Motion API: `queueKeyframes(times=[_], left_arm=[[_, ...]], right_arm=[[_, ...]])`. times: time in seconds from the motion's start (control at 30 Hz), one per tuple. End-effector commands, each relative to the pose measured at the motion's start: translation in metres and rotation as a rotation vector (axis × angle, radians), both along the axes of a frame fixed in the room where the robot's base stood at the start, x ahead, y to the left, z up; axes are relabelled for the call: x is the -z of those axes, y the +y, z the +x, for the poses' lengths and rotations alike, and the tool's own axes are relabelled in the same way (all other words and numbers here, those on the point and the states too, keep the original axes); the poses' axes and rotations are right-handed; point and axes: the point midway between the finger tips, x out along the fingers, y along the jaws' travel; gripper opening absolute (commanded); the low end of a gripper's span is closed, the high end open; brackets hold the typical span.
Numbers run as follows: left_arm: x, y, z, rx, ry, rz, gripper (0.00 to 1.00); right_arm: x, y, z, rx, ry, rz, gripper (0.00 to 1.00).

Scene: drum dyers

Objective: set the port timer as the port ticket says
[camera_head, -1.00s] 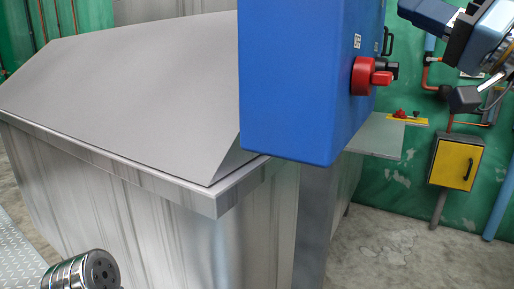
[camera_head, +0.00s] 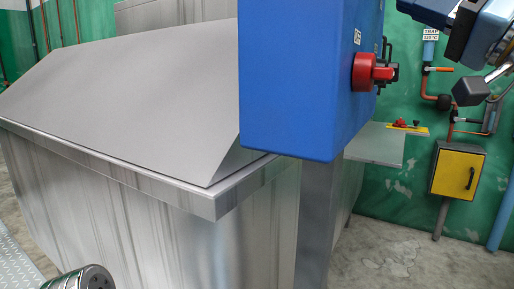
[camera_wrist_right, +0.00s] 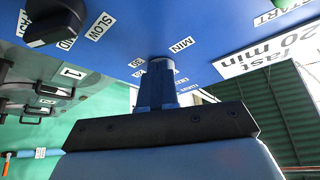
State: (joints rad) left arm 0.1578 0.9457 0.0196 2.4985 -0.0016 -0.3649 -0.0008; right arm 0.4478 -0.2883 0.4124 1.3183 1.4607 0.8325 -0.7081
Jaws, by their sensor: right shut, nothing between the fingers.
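In the right wrist view the blue control panel (camera_wrist_right: 215,40) fills the upper part. A white ticket (camera_wrist_right: 268,48) on it reads "fast" and "20 min". A dial with a "MIN" mark (camera_wrist_right: 181,45) and partly hidden numbers lies beyond my right gripper (camera_wrist_right: 160,68). Its fingers are shut and empty, with their tips close to the dial's middle. They hide most of the dial, so its setting and any contact cannot be told. A black selector knob (camera_wrist_right: 54,22) sits at the upper left, beside "SLOW".
The head view shows the blue box (camera_head: 300,85) from outside, with a red switch (camera_head: 368,72) on its side. A large metal vat (camera_head: 110,185) stands at left. A yellow wall box (camera_head: 457,172) and a small shelf (camera_head: 375,145) are at right. Floor shows at lower right.

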Motion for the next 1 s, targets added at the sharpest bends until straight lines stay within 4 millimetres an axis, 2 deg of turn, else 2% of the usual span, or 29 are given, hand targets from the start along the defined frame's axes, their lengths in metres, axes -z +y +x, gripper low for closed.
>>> queueKeyframes(times=[1.0], left_arm=[[0.0067,0.0020,0.0011,-0.003,-0.003,0.003,0.43]], right_arm=[[-0.0089,0.0051,-0.0083,0.000,0.000,0.000,0.00]])
